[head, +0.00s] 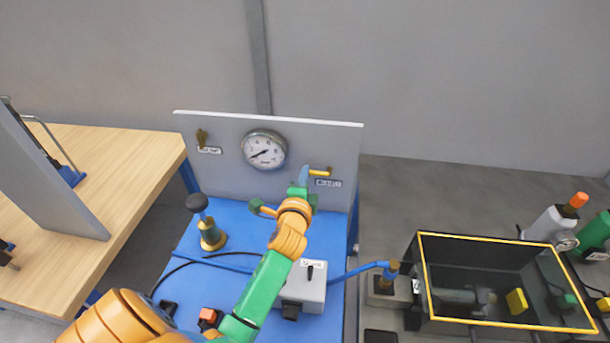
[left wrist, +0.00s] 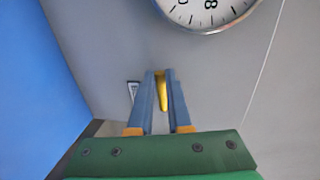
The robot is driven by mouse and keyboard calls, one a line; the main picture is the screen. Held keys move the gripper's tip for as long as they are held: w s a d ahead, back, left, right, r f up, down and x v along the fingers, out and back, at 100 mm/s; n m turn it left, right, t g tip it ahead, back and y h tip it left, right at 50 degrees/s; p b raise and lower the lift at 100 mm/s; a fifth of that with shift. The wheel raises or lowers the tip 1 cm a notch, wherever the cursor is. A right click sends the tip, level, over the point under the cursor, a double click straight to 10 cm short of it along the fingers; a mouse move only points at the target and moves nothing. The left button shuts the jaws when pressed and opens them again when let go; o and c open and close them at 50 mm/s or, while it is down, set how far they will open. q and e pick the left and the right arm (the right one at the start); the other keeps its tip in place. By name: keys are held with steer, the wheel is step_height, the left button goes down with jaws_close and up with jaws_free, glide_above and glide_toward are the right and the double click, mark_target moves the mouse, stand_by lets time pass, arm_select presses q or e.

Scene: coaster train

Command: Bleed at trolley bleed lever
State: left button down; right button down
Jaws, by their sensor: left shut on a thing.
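The trolley (head: 225,215) is blue and carries an upright grey panel (head: 225,170). A yellow lever (head: 320,172) sticks out of the panel's right side, above a small label too small to read. The lever also shows in the left wrist view (left wrist: 161,92), between my two blue fingers. My left gripper (head: 304,177) is at the panel, shut on this lever; it shows in the left wrist view too (left wrist: 164,100). My right gripper is not in view.
A round gauge (head: 265,150) sits mid-panel, left of my gripper. A black-knobbed brass fitting (head: 210,230) and a grey switch box (head: 303,290) stand on the trolley. A wooden bench (head: 110,160) is left; a yellow-rimmed dark tank (head: 500,240) and bottles are right.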

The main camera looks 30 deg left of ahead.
arm_select(q)
steer(key=shift+f, duration=0.1)
stand_by(0.3)
steer(key=c, duration=0.9)
jaws_free()
steer(key=shift+o, duration=0.2)
steer(key=v, duration=0.7)
steer(key=shift+b, duration=0.45)
